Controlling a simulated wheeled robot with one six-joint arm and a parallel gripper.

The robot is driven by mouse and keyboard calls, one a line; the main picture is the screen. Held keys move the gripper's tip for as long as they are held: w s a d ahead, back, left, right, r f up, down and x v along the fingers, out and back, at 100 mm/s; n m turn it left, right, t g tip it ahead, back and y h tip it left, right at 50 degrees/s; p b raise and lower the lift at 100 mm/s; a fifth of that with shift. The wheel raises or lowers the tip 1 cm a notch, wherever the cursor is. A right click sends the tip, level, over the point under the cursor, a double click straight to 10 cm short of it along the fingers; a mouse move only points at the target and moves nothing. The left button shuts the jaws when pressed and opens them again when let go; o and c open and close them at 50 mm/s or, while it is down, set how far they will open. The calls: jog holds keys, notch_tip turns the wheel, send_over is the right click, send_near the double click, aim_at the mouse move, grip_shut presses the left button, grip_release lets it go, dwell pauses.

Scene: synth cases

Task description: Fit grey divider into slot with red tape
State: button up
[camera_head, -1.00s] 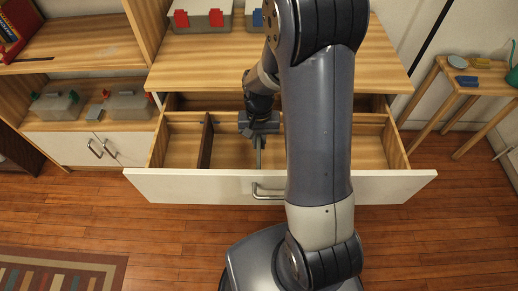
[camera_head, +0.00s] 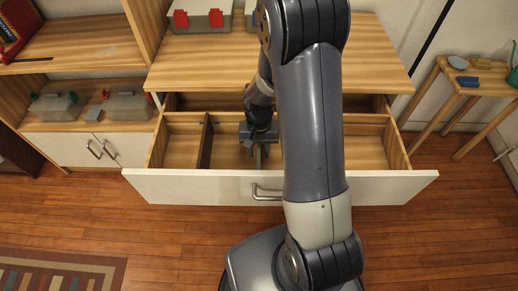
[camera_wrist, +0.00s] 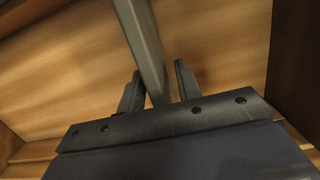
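The grey divider (camera_wrist: 150,50) is a narrow grey strip in the wrist view, running from the top edge down between my gripper's fingers (camera_wrist: 160,80). The fingers stand apart, with a clear gap between the divider and the right finger; the left finger is close to it or touching. In the head view my gripper (camera_head: 261,150) is low inside the open drawer (camera_head: 160,186), and the divider is hard to tell from the fingers there. I see no red tape or slot; my arm covers part of the drawer.
A dark brown divider (camera_head: 206,143) stands in the drawer left of my gripper. The cabinet top (camera_head: 375,60) holds a box with red clips (camera_head: 198,14). Lidded boxes (camera_head: 56,104) stand on the left shelf. A small table (camera_head: 478,78) stands right.

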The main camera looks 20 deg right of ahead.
jog(key=shift+r, duration=0.1)
jog(key=r, duration=0.4)
jog(key=w+r+p, duration=0.1)
jog(key=r, duration=0.7)
jog(key=shift+w+d+p, duration=0.2)
jog(key=shift+p, duration=0.15)
jog(key=f, duration=0.4)
jog(key=s+f+b, duration=0.1)
jog(key=f, duration=0.7)
jog(key=shift+s+a+f+b, duration=0.2)
jog(key=shift+s+f+b, duration=0.05)
jog(key=shift+b, duration=0.1)
notch_tip(320, 180, up, 2)
jog(key=shift+w+r, duration=0.1)
jog(key=shift+r, duration=0.1)
jog(key=shift+r+p, duration=0.3)
jog(key=shift+r, duration=0.3)
jog(key=shift+f, duration=0.1)
